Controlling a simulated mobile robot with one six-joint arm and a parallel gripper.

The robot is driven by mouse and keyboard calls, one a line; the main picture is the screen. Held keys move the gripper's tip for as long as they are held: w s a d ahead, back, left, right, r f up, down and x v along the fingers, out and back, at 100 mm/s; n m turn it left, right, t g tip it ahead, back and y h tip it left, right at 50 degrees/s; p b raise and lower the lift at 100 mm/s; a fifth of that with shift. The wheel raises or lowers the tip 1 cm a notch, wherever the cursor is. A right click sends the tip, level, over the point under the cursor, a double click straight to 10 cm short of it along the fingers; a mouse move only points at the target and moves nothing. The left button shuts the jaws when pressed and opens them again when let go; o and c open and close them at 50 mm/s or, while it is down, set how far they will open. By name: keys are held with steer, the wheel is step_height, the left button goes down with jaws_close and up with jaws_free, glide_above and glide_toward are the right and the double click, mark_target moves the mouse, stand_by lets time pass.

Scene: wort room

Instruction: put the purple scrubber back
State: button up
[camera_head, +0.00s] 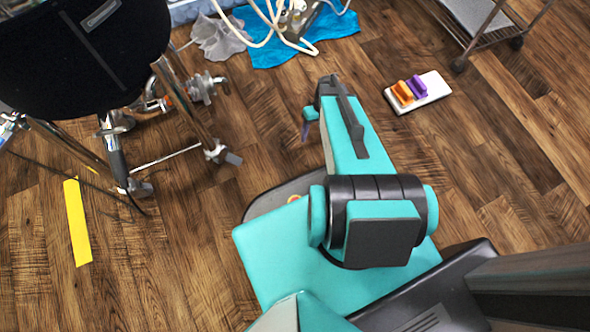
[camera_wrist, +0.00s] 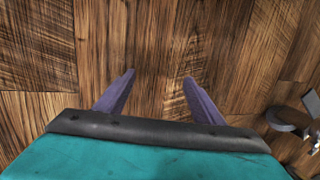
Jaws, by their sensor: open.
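The purple scrubber (camera_head: 417,87) stands on a small white tray (camera_head: 433,95) on the floor at the upper right of the head view. It is right beside an orange scrubber (camera_head: 402,93) on the same tray. My gripper (camera_wrist: 158,78) is open in the wrist view, with two purple fingers apart and only wooden floor between and beyond them. In the head view a purple fingertip of my gripper (camera_head: 305,132) shows left of my arm, well left of the tray. The scrubbers and tray are not in the wrist view.
A black vessel (camera_head: 80,50) on metal legs stands at the left. Blue cloth (camera_head: 262,45) with pale hoses lies at the top. A wheeled metal cart (camera_head: 485,25) is at the top right. Yellow tape (camera_head: 77,222) marks the floor. Wooden floor around the tray is clear.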

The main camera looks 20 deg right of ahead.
steer(key=shift+g+h, duration=0.4)
steer(key=shift+g, duration=0.5)
steer(key=s+a, duration=0.2)
steer(key=a, duration=0.1)
steer(key=s+a, duration=0.5)
steer(key=a, duration=0.2)
steer(key=shift+s+f, duration=0.15)
steer(key=shift+f, duration=0.1)
steer(key=shift+g+h, duration=0.8)
steer(key=s+a, duration=0.2)
steer(key=s, duration=0.1)
steer(key=s+a, duration=0.2)
steer(key=s, duration=0.1)
steer(key=s+a, duration=0.2)
steer(key=s, duration=0.1)
steer(key=shift+s+a+r, duration=0.15)
steer(key=shift+r, duration=0.1)
